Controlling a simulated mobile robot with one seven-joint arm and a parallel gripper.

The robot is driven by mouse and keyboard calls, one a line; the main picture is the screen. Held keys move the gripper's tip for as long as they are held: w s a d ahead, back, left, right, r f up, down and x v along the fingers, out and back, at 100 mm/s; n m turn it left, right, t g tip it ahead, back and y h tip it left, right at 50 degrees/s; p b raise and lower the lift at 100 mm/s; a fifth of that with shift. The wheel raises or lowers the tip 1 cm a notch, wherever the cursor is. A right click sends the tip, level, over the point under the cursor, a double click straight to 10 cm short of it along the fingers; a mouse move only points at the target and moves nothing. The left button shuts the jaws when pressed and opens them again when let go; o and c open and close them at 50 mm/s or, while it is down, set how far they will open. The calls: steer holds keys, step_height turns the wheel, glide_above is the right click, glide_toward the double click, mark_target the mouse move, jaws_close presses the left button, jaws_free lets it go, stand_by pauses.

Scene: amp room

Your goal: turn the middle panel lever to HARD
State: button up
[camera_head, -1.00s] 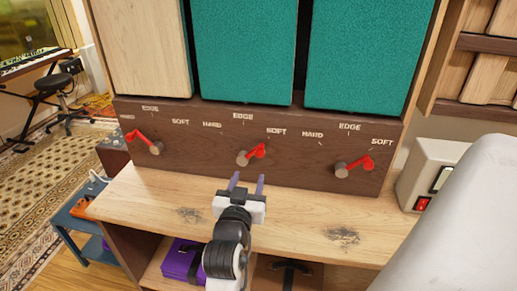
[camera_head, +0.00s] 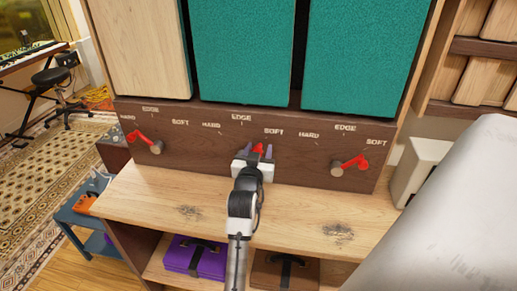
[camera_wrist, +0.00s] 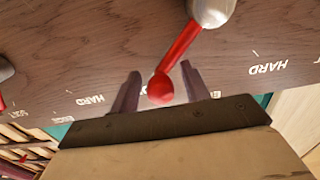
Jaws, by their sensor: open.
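The middle lever (camera_head: 257,149) is red on a grey pivot, low on the dark wood panel (camera_head: 205,155), and mostly hidden behind my gripper (camera_head: 256,152) in the head view. Its visible red part leans right, towards the SOFT side. In the wrist view, the red arm (camera_wrist: 180,45) runs from the metal pivot (camera_wrist: 210,10) to a round red tip (camera_wrist: 160,89). My gripper (camera_wrist: 160,88) is open, with one purple-grey finger on each side of that tip. Gaps show on both sides; the depth overlap is hard to tell. HARD, EDGE and SOFT are printed above the middle lever.
The left lever (camera_head: 142,138) points towards HARD, the right lever (camera_head: 350,164) towards SOFT. A wooden shelf top (camera_head: 160,190) runs below the panel. Teal panels (camera_head: 240,50) stand above. A grey box (camera_head: 420,170) stands at right.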

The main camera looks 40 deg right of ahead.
steer(key=shift+d, duration=0.1)
jaws_close()
